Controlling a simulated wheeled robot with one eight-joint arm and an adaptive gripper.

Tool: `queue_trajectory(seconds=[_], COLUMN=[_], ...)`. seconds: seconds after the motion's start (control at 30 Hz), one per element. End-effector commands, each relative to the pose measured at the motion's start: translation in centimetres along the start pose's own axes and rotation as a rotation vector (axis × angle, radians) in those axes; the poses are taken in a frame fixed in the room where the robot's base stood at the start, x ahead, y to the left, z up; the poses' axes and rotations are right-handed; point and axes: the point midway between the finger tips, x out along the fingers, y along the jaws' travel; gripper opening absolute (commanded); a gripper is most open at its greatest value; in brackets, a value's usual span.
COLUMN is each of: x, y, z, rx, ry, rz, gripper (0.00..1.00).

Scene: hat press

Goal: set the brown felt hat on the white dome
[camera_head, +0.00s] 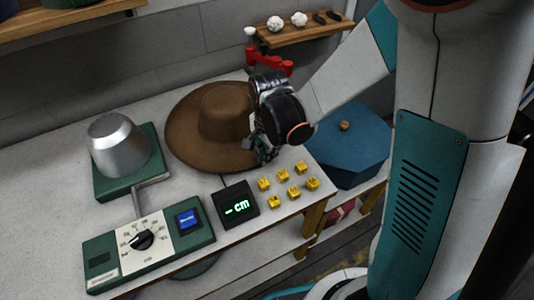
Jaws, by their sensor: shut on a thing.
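The brown felt hat (226,112) has a wide brim and sits crown up at the middle of the bench. My gripper (262,148) is at the right side of the hat and is shut on its brim; the fingertips are partly hidden. I cannot tell whether the brim touches the bench or is just above it. The dome (118,147) looks silver-grey rather than white. It stands on a green base (131,186) to the left of the hat, apart from it, and nothing is on it.
In front are a green control box with a dial (143,239) and blue button (188,219), a black display (235,204) reading "-cm", and several yellow blocks (293,192). A blue box (347,150) is at right. Shelves (302,36) hang behind. Bench between dome and hat is narrow.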

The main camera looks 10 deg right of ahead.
Motion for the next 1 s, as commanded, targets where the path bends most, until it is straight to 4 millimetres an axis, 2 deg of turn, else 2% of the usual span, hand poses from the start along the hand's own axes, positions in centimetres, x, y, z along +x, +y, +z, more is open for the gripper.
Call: queue_trajectory(seconds=[0.37, 0.4, 0.47, 0.83, 1.0], x=[0.4, 0.4, 0.4, 0.3, -1.0], y=[0.0, 0.0, 0.0, 0.0, 0.0], z=[0.0, 0.0, 0.0, 0.0, 0.0], rx=[0.000, 0.000, 0.000, 0.000, 0.000], ry=[0.000, 0.000, 0.000, 0.000, 0.000], rz=[0.000, 0.000, 0.000, 0.000, 0.000], gripper=[0.00, 0.16, 0.30, 0.31, 0.31])
